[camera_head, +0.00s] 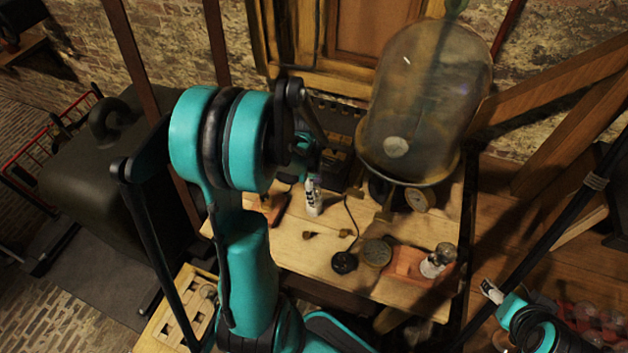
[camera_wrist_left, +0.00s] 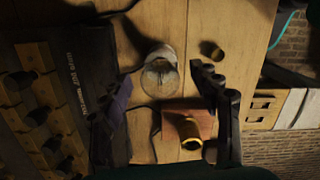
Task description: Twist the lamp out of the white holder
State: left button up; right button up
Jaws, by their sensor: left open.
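In the left wrist view the lamp (camera_wrist_left: 160,76) is a clear glass bulb seated in the white holder (camera_wrist_left: 166,51) on the wooden table. My left gripper (camera_wrist_left: 163,84) is open, with its dark fingers on either side of the lamp and none visibly closed on it. In the head view my left gripper (camera_head: 311,178) reaches down over the back left of the table. The lamp there is largely hidden by the gripper, and I cannot clearly separate it from the white piece below. My right gripper (camera_head: 492,293) is low at the right; its jaws are unclear.
A reddish block with a brass socket (camera_wrist_left: 189,133) stands close beside the lamp. A dark lettered case (camera_wrist_left: 80,85) lies on the other side. A glass dome (camera_head: 425,95) stands at the back right. Another reddish base (camera_head: 406,264) carries a glass-and-white piece (camera_head: 440,258).

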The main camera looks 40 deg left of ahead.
pick_arm(q)
jog(key=shift+w+d+f+b, duration=0.15)
jog(key=shift+f+b, duration=0.15)
jog(key=shift+f, duration=1)
jog(key=c, duration=1.4)
jog(key=shift+f+n+b, duration=0.1)
jog(key=shift+n+b, duration=0.2)
jog(key=shift+n, duration=0.8)
jog(key=n, duration=0.3)
jog(key=shift+t, duration=0.3)
jog(key=shift+n+y, duration=0.3)
jog(key=shift+n, duration=0.3)
